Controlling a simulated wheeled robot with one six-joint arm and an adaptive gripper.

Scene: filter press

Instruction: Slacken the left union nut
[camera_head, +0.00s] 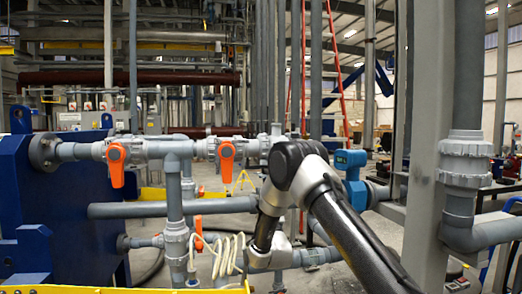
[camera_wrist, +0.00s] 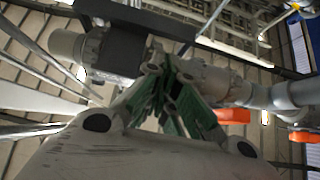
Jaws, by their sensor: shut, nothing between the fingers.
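Grey ribbed union nuts sit at the ends of two valves on the upper grey pipe. The leftmost of them (camera_head: 99,150) is beside the left orange handle (camera_head: 116,165). Another grey union (camera_head: 176,243) is on the vertical pipe below. I cannot tell for sure which one is the left union nut. My gripper (camera_wrist: 165,75) shows in the wrist view with its dark green fingers together and empty, in front of overhead piping. It appears apart from the pipe, though depth is hard to judge. In the head view my gripper cannot be made out.
The right orange handle (camera_head: 227,154) hangs beside my arm. A blue press frame (camera_head: 70,220) stands at left. A white coiled hose (camera_head: 228,252) hangs low near my arm. A grey column (camera_head: 430,130) and a blue actuator (camera_head: 352,175) are at right.

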